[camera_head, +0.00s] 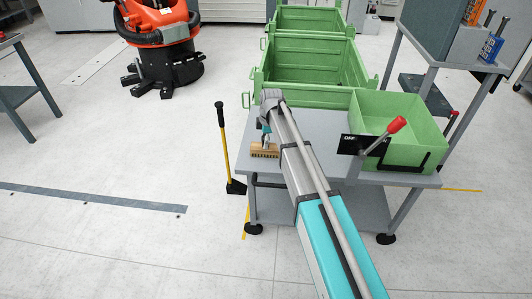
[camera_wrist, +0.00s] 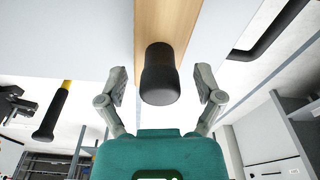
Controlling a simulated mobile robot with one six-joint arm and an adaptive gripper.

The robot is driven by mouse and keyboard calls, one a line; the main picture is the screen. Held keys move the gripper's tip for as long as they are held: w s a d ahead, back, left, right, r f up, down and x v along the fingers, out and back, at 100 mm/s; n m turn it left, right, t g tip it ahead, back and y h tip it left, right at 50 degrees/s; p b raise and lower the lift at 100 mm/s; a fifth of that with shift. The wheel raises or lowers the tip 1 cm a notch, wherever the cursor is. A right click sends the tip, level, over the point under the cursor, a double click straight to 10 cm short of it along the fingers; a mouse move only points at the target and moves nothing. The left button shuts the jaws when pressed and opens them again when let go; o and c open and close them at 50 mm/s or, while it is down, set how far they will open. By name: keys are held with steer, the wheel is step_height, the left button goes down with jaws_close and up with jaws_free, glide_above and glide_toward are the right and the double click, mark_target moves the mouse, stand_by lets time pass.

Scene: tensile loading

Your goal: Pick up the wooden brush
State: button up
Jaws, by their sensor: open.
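The wooden brush (camera_head: 264,152) is on the grey table near its left edge in the head view, with its bristles low. In the wrist view I see the brush's wooden part (camera_wrist: 165,18) and a black rounded end (camera_wrist: 158,75) pointing toward me. My gripper (camera_wrist: 160,84) is open, with one finger on each side of the black end and visible gaps between. In the head view my gripper (camera_head: 267,128) is just above the brush, and my arm hides part of the table. Contact with the brush is not visible.
The grey table (camera_head: 318,130) also holds a green bin (camera_head: 400,112) at right, by a black plate marked OFF and a red-knobbed lever (camera_head: 383,133). A yellow-handled tool (camera_head: 224,150) stands left of the table. Large green crates (camera_head: 310,60) stand behind.

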steer(key=shift+f, duration=0.2)
stand_by(0.5)
jaws_close()
